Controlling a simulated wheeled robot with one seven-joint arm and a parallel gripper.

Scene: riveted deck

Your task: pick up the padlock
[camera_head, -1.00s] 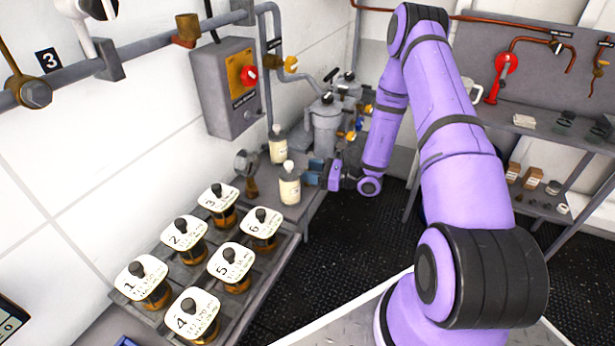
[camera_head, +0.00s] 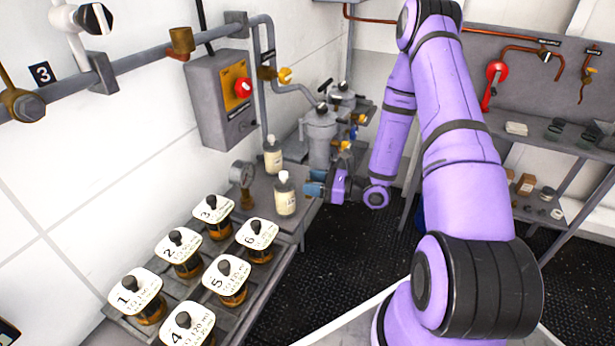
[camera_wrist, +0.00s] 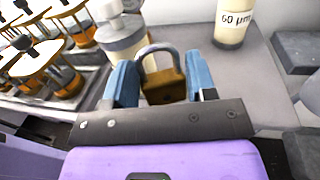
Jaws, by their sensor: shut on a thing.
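The padlock (camera_wrist: 164,84) has a brown body and a grey shackle. In the wrist view it sits between the two blue fingers of my gripper (camera_wrist: 163,82), which is shut on it. Its shackle points up and to the left in that view. In the head view my gripper (camera_head: 316,186) is at the right edge of the grey bench, beside a white-labelled bottle (camera_head: 285,198). The padlock cannot be made out in the head view.
Another bottle (camera_head: 273,156) and a gauge (camera_head: 242,176) stand on the bench (camera_head: 262,190). A rack of several numbered amber jars (camera_head: 180,252) is in front. Grey filter housings (camera_head: 320,135) stand behind. Dark floor (camera_head: 345,245) lies open to the right.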

